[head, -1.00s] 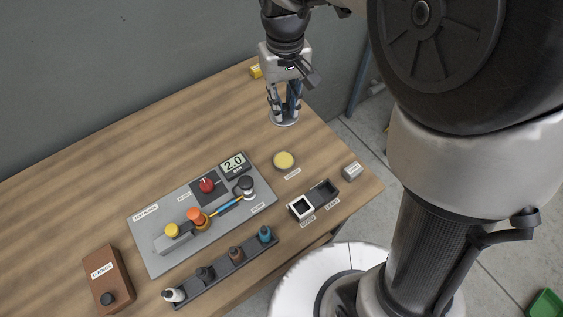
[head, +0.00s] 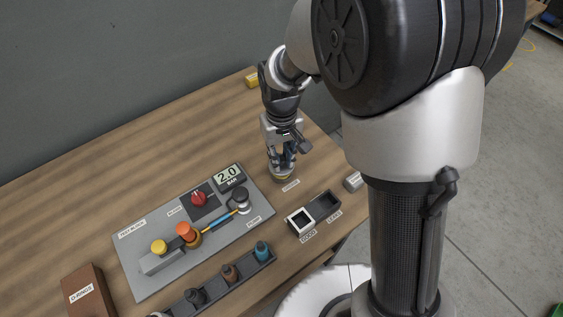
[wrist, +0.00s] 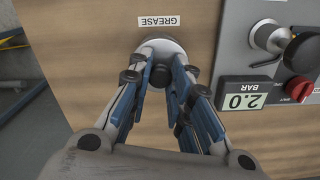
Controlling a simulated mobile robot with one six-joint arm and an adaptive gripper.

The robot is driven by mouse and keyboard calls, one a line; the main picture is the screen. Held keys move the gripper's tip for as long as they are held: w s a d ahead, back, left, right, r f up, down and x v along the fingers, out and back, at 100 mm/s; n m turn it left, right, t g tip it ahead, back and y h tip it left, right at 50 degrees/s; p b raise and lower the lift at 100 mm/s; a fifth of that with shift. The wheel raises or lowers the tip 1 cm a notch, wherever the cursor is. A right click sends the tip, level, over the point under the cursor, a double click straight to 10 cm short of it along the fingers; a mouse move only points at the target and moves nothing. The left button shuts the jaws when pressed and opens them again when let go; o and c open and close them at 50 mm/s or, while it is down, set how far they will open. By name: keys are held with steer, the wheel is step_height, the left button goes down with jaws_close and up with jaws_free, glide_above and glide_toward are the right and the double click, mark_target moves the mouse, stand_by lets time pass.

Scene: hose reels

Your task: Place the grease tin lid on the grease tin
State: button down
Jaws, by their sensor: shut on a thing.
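The grease tin lid is a grey disc with a dark knob. In the wrist view the lid (wrist: 172,46) shows between my fingertips, and my gripper (wrist: 160,76) is shut on its knob. In the head view my gripper (head: 281,164) points down over the grease tin (head: 284,179), of which a yellowish sliver shows under the lid. The lid looks roughly level and lined up over the tin. I cannot tell whether it touches the tin or hovers just above. In the wrist view the lid hides the tin.
The grey test block plate (head: 140,284) with coloured knobs and a gauge (head: 229,177) stands left of the tin. A two-part good/leaky tray (head: 326,204) and a small grey block (head: 353,181) are to the right. A bottle rack (head: 214,288) lies in front.

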steer(key=shift+f, duration=1.2)
steer(key=shift+b, duration=0.3)
steer(key=shift+f, duration=0.2)
steer(key=c, duration=1.5)
jaws_free()
steer(key=shift+o, duration=0.2)
steer(key=shift+r, duration=0.1)
step_height(320, 180, up, 12)
steer(key=p, duration=0.4)
steer(key=s+d+r+m+t, duration=0.2)
steer(key=s+d+r, duration=0.65)
steer(key=r, duration=0.25)
steer(key=s+d+r+m+t, duration=0.1)
steer(key=s+d, duration=0.3)
steer(key=s, duration=0.7)
steer(key=shift+r+m+t, duration=0.35)
steer(key=shift+m+t, duration=0.05)
steer(key=shift+t, duration=0.4)
